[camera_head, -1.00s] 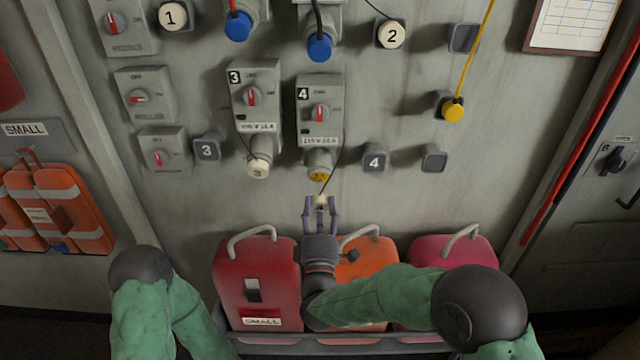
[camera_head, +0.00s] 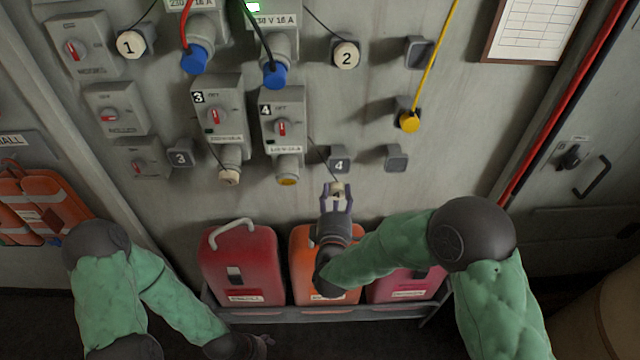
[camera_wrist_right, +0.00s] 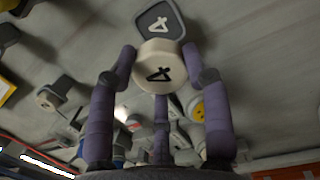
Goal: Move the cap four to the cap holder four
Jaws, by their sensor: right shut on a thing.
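My right gripper (camera_head: 337,192) is shut on cap four (camera_head: 338,187), a cream round cap. In the right wrist view the cap (camera_wrist_right: 158,72) shows a black 4 and sits between the purple fingers (camera_wrist_right: 160,85). Cap holder four (camera_head: 339,158), a grey square block marked 4, is on the wall just above the cap. In the wrist view the holder (camera_wrist_right: 160,22) is empty, right beyond the cap; I cannot tell if they touch. A thin dark cord runs from box four to the cap. My left gripper (camera_head: 262,342) hangs low, its fingers unclear.
Box four (camera_head: 283,125) has an uncapped yellow socket (camera_head: 288,181) left of the holder. Another grey holder (camera_head: 397,157) is to the right. Red (camera_head: 243,265) and orange (camera_head: 305,255) cases stand on a rack below. A yellow cord hangs at right.

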